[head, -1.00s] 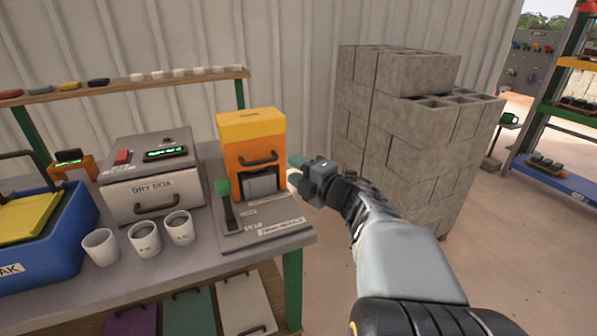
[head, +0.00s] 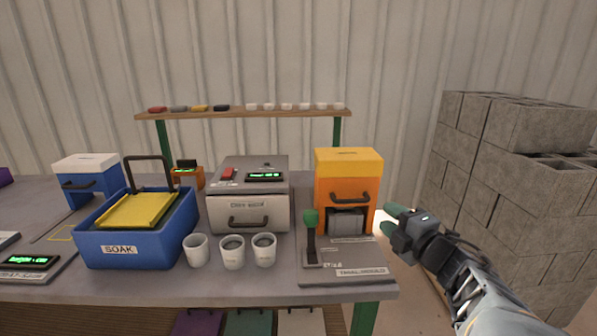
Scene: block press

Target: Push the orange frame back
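The orange frame (head: 328,205) stands on the right end of the workbench, with a yellow top (head: 348,162) and a dark handle on its front. A grey ribbed block (head: 347,222) sits in its lower opening. A grey base plate (head: 345,270) lies in front, with a green-knobbed lever (head: 311,235) on its left. My gripper (head: 391,221) is just right of the frame in the picture, its green fingertips apart with nothing seen between them. I cannot tell whether it touches the frame.
The dry box (head: 248,212) stands left of the frame, with white cups (head: 232,254) in front of it. A blue soak tub (head: 165,235) is further left. Stacked concrete blocks (head: 480,150) rise on the right, behind my arm. A shelf (head: 245,114) runs along the back.

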